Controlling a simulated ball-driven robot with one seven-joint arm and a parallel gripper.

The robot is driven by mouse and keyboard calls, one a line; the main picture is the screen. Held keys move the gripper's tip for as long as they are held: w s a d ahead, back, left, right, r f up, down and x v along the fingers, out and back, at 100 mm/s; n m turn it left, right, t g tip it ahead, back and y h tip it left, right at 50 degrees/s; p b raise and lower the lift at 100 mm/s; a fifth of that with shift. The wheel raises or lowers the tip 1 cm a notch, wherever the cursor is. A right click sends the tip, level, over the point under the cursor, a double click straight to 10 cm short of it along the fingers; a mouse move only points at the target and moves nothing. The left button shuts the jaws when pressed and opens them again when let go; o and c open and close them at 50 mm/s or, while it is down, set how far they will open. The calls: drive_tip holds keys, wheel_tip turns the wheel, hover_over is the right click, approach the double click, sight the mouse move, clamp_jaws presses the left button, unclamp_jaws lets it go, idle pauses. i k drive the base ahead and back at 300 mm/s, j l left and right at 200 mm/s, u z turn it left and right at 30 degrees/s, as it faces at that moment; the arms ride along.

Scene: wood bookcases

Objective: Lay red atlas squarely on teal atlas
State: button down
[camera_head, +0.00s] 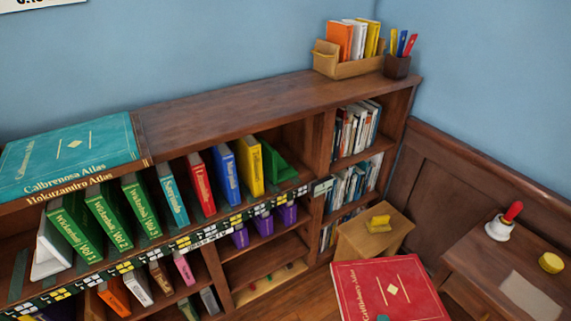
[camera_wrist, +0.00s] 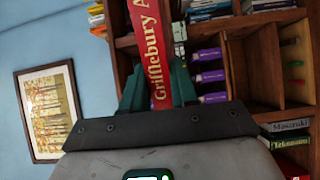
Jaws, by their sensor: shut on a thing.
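The red atlas (camera_head: 385,280) is at the lower right of the head view, cover up with a gold diamond, and its lower edge is cut off. In the wrist view my gripper (camera_wrist: 160,88) is shut on its red spine (camera_wrist: 157,45), lettered "Grifflebury A...", between two dark green fingers. In the head view only a small teal tip shows at the red atlas's lower edge. The teal atlas (camera_head: 65,155), lettered "Calbrenosa Atlas", lies flat on the bookcase top at far left, well apart from the red atlas. It rests on a brown "Hokuzamiro Atlas" (camera_head: 90,186).
The bookcase top (camera_head: 230,105) is clear right of the atlases, up to a wooden book box (camera_head: 350,68) and pen cup (camera_head: 397,66). Upright coloured books (camera_head: 200,185) fill the shelf below. A stool (camera_head: 372,235) and a desk with a bell (camera_head: 498,228) stand right.

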sight(65, 159)
drive_tip(key=k+j+u, duration=0.25)
drive_tip(key=j, duration=0.15)
drive_tip(key=j+u, duration=0.55)
drive_tip(key=j, duration=0.3)
